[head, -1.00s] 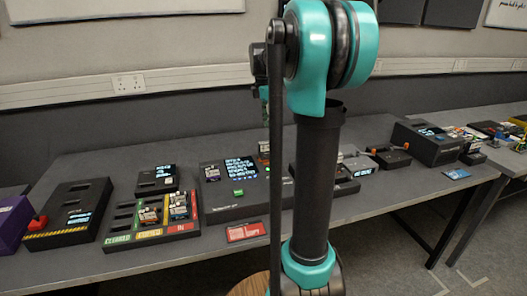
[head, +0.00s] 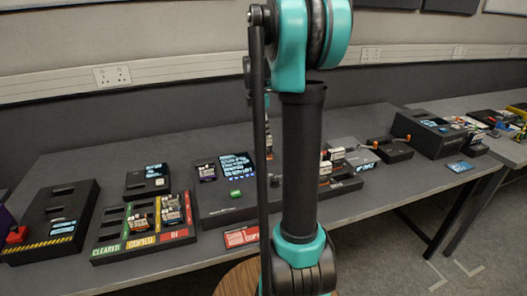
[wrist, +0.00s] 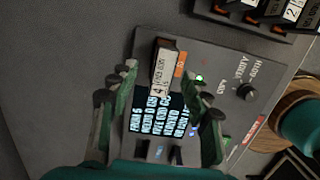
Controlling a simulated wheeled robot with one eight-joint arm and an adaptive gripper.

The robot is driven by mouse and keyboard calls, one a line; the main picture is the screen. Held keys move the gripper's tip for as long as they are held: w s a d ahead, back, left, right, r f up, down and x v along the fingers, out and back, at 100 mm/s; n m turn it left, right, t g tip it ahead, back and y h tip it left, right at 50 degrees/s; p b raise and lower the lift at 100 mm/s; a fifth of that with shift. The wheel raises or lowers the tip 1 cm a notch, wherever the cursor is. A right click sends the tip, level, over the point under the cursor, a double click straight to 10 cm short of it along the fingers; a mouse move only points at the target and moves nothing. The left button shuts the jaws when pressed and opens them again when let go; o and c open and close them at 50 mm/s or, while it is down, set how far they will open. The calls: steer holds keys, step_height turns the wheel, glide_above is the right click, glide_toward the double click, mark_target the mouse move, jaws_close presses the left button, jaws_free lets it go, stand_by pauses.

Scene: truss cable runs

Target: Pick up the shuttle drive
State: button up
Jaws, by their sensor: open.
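A small drive (wrist: 165,68) with a white label and dark body stands in a slot of the dark console (wrist: 208,62) in the wrist view. I cannot read its label well enough to confirm that it is the shuttle drive. My gripper (wrist: 161,82) is open, with one green-and-black finger on each side of the drive. I cannot tell whether either finger touches it. In the head view, the console (head: 215,215) stands on the table with its lit screen, and my arm hides part of it and most of my gripper.
A tray (head: 143,245) marked in green, yellow and red holds several drives left of the console. A black box (head: 75,205) with a red part stands further left. A rack (wrist: 275,22) with labelled drives is at upper right in the wrist view. A red card (head: 240,237) lies at the front.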

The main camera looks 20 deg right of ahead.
mark_target(265, 147)
steer(key=shift+s+d+f, duration=0.15)
steer(key=shift+f, duration=1.85)
steer(key=shift+s+d+f, duration=0.1)
steer(key=shift+s+f, duration=0.05)
steer(key=shift+f, duration=1.8)
jaws_close()
